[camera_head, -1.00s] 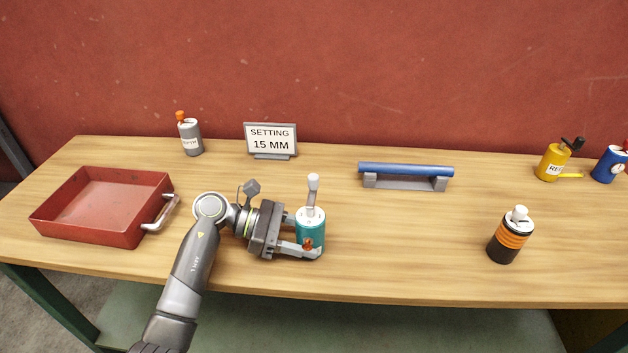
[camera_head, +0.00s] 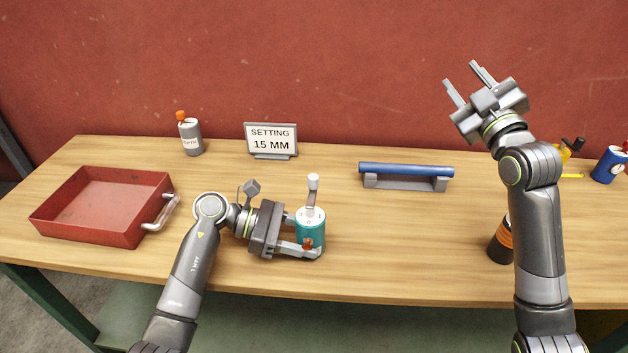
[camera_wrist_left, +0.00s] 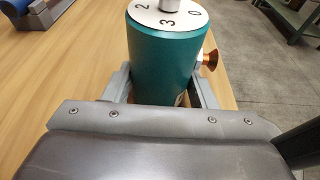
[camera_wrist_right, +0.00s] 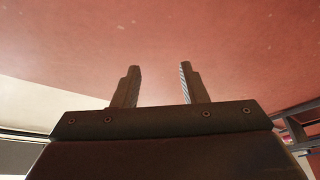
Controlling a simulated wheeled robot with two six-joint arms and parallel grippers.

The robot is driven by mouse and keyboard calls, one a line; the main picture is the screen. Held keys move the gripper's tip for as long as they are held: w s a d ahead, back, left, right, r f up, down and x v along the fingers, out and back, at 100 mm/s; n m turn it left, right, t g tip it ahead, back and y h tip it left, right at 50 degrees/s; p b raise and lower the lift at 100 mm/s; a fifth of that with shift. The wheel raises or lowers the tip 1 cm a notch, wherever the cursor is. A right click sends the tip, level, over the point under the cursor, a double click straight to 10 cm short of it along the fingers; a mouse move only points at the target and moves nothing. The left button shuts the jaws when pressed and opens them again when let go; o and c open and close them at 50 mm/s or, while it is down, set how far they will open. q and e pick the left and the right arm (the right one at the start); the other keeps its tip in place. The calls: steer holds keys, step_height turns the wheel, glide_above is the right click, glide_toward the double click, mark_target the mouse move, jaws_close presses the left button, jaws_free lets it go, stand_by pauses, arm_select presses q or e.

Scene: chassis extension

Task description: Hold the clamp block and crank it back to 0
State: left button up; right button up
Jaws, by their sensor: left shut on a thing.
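The clamp block is a teal cylinder (camera_head: 311,231) standing upright on the table, with a white numbered dial on top and a grey crank handle (camera_head: 313,190) rising from it. An orange knob sticks out of its side. In the left wrist view the teal block (camera_wrist_left: 163,62) sits between the fingers, and the dial shows 2, 3 and 0. My left gripper (camera_head: 300,236) is shut around the block's body. My right gripper (camera_head: 463,78) is open and empty, raised high at the right; its fingers also show in the right wrist view (camera_wrist_right: 157,86).
A sign (camera_head: 270,139) reads "SETTING 15 MM". A red tray (camera_head: 140,215) stands at left, a grey bottle (camera_head: 190,138) behind it. A blue bar on a grey stand (camera_head: 405,171) lies right of the block.

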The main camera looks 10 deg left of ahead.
steer(key=s+a+f+g+y, duration=0.3)
steer(key=a+f+g+y, duration=0.3)
steer(key=f, duration=0.6)
steer(key=n+g+y, duration=0.2)
steer(key=g+y, duration=0.3)
steer(key=g, duration=0.4)
glide_toward(318, 184)
steer(key=x, duration=1)
steer(key=shift+w+a, duration=0.25)
steer(key=shift+a, duration=0.1)
jaws_close()
steer(key=shift+t, duration=0.3)
